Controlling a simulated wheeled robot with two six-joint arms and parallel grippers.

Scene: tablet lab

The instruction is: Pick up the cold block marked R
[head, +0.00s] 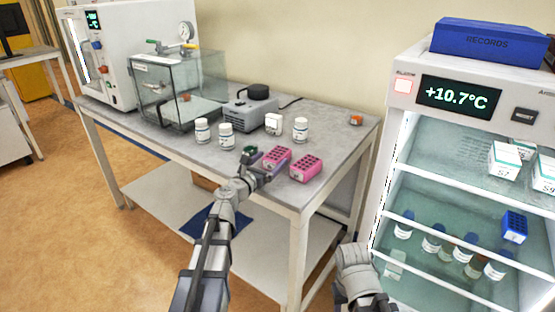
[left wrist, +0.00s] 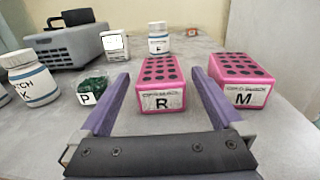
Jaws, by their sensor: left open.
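The cold block marked R (left wrist: 162,98) is pink with dark holes in its top and a white label. It stands upright on the grey table, and in the head view it is the left of two pink blocks (head: 277,157). My left gripper (head: 262,170) is open at its near side. In the left wrist view the purple fingers (left wrist: 159,76) show on either side of block R, with gaps; I cannot tell how far down they reach. A similar pink block marked M (left wrist: 243,90) stands to the right, outside the right finger.
White bottles (head: 226,135), a grey device (head: 250,110) and a glass tank (head: 175,95) stand further back. An open-fronted fridge (head: 400,185) is on the right, beyond the table's edge.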

